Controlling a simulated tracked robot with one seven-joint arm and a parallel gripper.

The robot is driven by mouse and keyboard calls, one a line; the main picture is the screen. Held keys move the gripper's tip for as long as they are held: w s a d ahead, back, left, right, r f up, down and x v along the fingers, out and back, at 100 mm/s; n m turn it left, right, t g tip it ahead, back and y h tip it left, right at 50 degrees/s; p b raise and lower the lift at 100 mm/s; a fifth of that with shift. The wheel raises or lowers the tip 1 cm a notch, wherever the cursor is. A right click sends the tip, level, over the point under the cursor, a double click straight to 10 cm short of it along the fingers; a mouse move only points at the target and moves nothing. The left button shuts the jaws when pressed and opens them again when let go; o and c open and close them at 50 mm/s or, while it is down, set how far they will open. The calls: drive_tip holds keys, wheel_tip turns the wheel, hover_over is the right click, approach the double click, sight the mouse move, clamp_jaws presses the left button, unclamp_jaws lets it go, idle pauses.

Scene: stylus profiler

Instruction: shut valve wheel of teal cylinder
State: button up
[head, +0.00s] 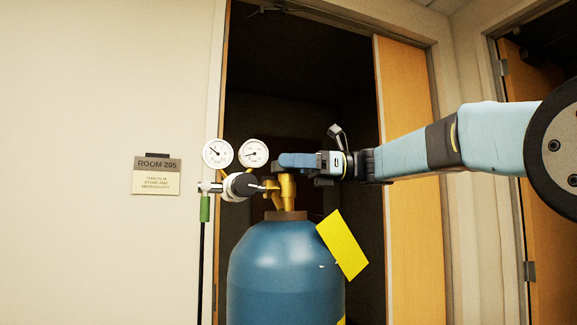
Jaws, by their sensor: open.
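The teal cylinder (285,270) stands upright in front of an open doorway. It looks blue-teal, with a brass valve (287,190) on its neck. A blue part that looks like the valve wheel (296,160) sits on top of the valve. My gripper (322,165) reaches in from the right at the height of that wheel. It is open, with its fingers at the wheel's right side. I cannot tell whether they touch the wheel or how far they reach around it. The fingertips are partly hidden.
A regulator with two gauges (254,153) sticks out left of the valve, with a green fitting (205,208) and a dark hose below. A yellow tag (343,244) hangs on the cylinder's right shoulder. A room sign (156,176) is on the left wall. A wooden door (410,250) stands behind my arm.

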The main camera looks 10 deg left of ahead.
drive_tip(key=c, duration=1)
drive_tip(key=shift+o, duration=0.2)
drive_tip(key=shift+s+r+m+t+y, duration=0.15)
drive_tip(key=shift+m+t+y, duration=0.25)
drive_tip(key=shift+m+t, duration=1.9)
drive_tip(key=shift+t, duration=1.2)
drive_tip(key=o, duration=1)
drive_tip(key=shift+c, duration=0.2)
drive_tip(key=shift+d, duration=0.1)
drive_tip(key=d, duration=1.3)
drive_tip(key=shift+s+d, duration=0.2)
drive_tip(key=shift+d, duration=0.15)
